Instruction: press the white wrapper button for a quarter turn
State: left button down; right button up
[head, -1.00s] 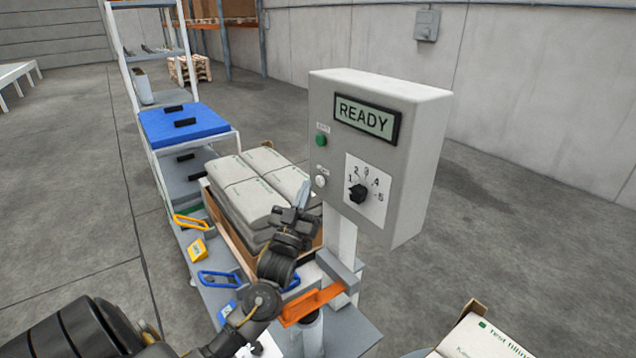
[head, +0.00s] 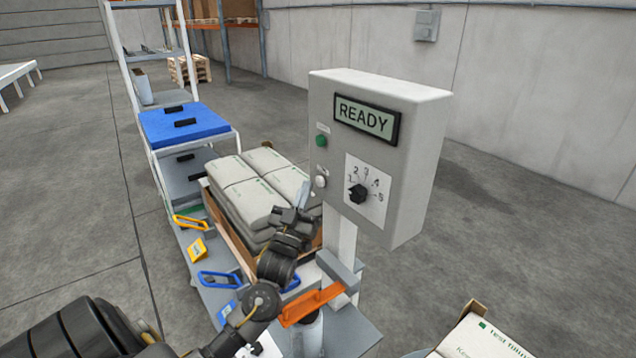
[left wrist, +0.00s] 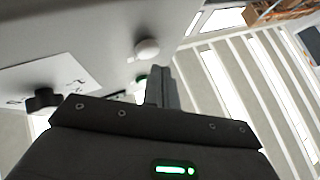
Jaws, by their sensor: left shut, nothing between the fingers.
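The white wrapper button (head: 321,182) is on the left part of the grey control box's front (head: 345,100), below a green button (head: 321,141). My left gripper (head: 303,193) is shut and empty, its fingertips just left of and slightly below the white button in the head view. In the left wrist view the white button (left wrist: 147,49) is just beyond the closed fingertips (left wrist: 158,72); whether they touch cannot be told. The display (head: 366,119) reads READY. A black dial (head: 358,193) sits right of the button. My right gripper is not in view.
A stack of grey bags (head: 250,190) stands in a box behind my left gripper. Blue (head: 218,280) and yellow (head: 190,222) handles are at the left.

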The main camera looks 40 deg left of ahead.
pick_arm(q)
jog(key=shift+w, duration=0.1)
dwell(0.7)
jog(key=shift+w+d, duration=0.15)
jog(key=shift+w, duration=0.15)
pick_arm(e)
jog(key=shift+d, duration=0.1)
